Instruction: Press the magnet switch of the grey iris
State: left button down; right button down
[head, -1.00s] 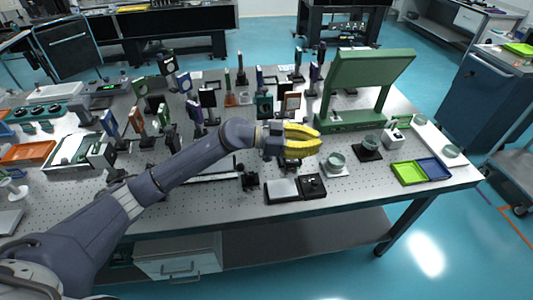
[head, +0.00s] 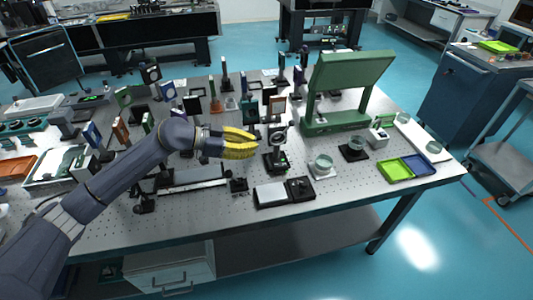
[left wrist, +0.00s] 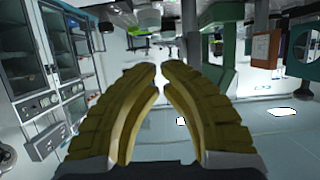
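A grey iris (head: 278,136) stands upright on a post near the table's middle in the head view. Its dark square base (head: 275,164) sits on the table and carries a small red mark. The magnet switch is too small to make out. My left gripper (head: 257,144) is just left of the iris, at about the height of its ring, apparently not touching it. Its yellow fingers are empty, with a narrow gap between the tips in the left wrist view (left wrist: 161,72). The iris cannot be made out there. My right gripper is not in view.
A green stand (head: 335,122) with a tilted panel is behind and right of the iris. A black-and-silver box (head: 270,195) lies in front, with glass dishes (head: 322,162) to the right. Several optic mounts crowd the left and back. Green and blue trays (head: 396,171) lie near the right edge.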

pick_arm(q)
send_over(276, 165)
jog(key=f, duration=0.3)
jog(key=shift+w+d+f, duration=0.1)
jog(key=shift+d+f, duration=0.1)
jog(key=shift+d, duration=0.05)
notch_tip(276, 165, down, 2)
jog(key=shift+f, duration=0.1)
jog(key=shift+a+f, duration=0.2)
jog(key=shift+f, duration=0.75)
